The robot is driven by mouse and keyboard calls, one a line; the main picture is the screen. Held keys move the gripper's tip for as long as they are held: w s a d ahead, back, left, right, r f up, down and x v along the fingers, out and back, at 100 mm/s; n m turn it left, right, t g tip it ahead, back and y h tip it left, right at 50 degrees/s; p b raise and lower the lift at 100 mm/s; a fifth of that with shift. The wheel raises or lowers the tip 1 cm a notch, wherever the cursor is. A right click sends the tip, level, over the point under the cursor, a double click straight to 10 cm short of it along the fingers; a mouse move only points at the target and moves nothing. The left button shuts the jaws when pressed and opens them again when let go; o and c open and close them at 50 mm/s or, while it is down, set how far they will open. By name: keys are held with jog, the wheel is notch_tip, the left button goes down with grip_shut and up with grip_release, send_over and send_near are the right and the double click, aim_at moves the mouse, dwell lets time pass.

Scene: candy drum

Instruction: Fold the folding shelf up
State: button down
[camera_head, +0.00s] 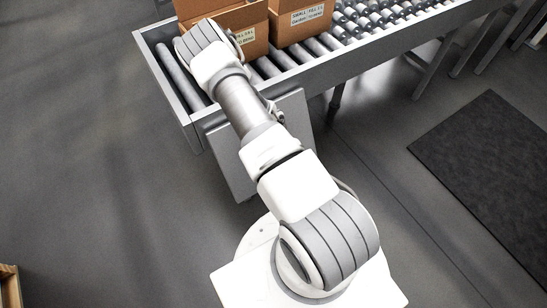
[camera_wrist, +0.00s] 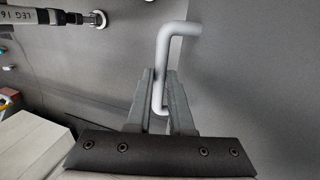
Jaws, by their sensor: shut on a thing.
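The folding shelf (camera_head: 230,170) is a flat grey panel at the conveyor's near side, partly hidden by my arm. From this view I cannot tell its exact angle. In the wrist view a large grey surface, likely the shelf panel (camera_wrist: 240,85), fills the right side. A light grey bent bar handle (camera_wrist: 164,55) stands out in front of it. My gripper (camera_wrist: 162,88) is shut on the lower part of this handle, with one finger on each side. In the head view the fingers are hidden by my arm.
The roller conveyor (camera_head: 165,75) runs to the upper right and carries two cardboard boxes, one (camera_head: 250,20) partly behind my arm and another (camera_head: 292,28). A labelled rod (camera_wrist: 35,15) ends in a round fitting (camera_wrist: 97,19).

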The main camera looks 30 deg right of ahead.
jog(key=s+r+g, duration=0.2)
jog(key=r+g, duration=0.1)
jog(key=r, duration=0.4)
jog(key=s+r+g+p, duration=0.1)
jog(key=r+g, duration=0.3)
jog(key=r, duration=0.4)
jog(key=s+r+g+p, duration=0.1)
jog(key=s+r+g, duration=0.2)
jog(key=r, duration=0.4)
jog(key=shift+s+r+g, duration=0.25)
jog(key=shift+r+g, duration=0.05)
jog(key=shift+r, duration=0.05)
jog(key=shift+d, duration=0.1)
jog(key=c, duration=0.8)
grip_release()
jog(key=shift+b+v, duration=0.3)
jog(key=shift+v, duration=5.7)
jog(key=shift+r, duration=0.1)
